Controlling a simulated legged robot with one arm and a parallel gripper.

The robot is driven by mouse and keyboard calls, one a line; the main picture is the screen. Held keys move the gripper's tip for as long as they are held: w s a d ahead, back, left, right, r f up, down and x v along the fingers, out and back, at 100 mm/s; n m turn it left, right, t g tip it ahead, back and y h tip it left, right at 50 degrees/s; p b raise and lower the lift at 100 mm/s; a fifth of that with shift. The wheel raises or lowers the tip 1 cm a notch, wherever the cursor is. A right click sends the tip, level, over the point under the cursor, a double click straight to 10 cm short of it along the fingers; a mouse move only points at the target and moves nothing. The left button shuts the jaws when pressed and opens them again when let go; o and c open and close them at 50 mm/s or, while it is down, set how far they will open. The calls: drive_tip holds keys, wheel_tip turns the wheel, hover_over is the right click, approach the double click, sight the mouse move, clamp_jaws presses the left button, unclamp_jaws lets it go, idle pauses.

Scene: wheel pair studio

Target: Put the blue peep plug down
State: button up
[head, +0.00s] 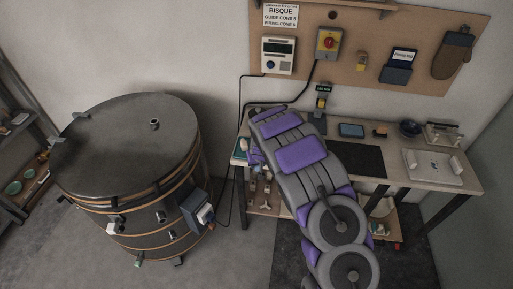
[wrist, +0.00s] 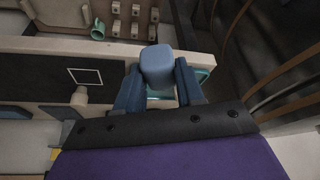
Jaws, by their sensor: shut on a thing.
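My gripper (wrist: 158,82) is shut on the blue peep plug (wrist: 157,66) in the wrist view. The plug is a rounded pale blue block between the two dark blue fingers, with its end sticking out past them. Part of a teal item shows behind the fingers, close to the edge of the worktable (wrist: 30,45). I cannot tell whether the plug touches anything below it.
The round kiln (head: 125,140) stands left of the table, lid closed, with a control box (head: 197,212) on its side. A tablet (head: 351,130), a dark bowl (head: 410,128) and a white board (head: 432,168) lie on the table. A pegboard (head: 400,25) hangs behind.

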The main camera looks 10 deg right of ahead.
drive_tip(key=w+d+b, duration=0.1)
drive_tip(key=w, duration=0.3)
drive_tip(key=w+f+b, duration=0.1)
drive_tip(key=w, duration=0.3)
drive_tip(key=w+d+b, duration=0.1)
drive_tip(key=w+b, duration=0.1)
drive_tip(key=w, duration=0.3)
drive_tip(key=shift+d+f, duration=0.2)
drive_tip(key=shift+d, duration=0.15)
drive_tip(key=shift+w+d, duration=0.2)
drive_tip(key=shift+w, duration=0.3)
drive_tip(key=shift+w, duration=0.1)
drive_tip(key=shift+w+d, duration=0.1)
wheel_tip(320, 180, down, 4)
drive_tip(key=shift+r+b, duration=0.2)
drive_tip(key=shift+b, duration=0.65)
drive_tip(key=shift+r, duration=0.15)
drive_tip(key=o, duration=1.2)
drive_tip(key=shift+c, duration=0.2)
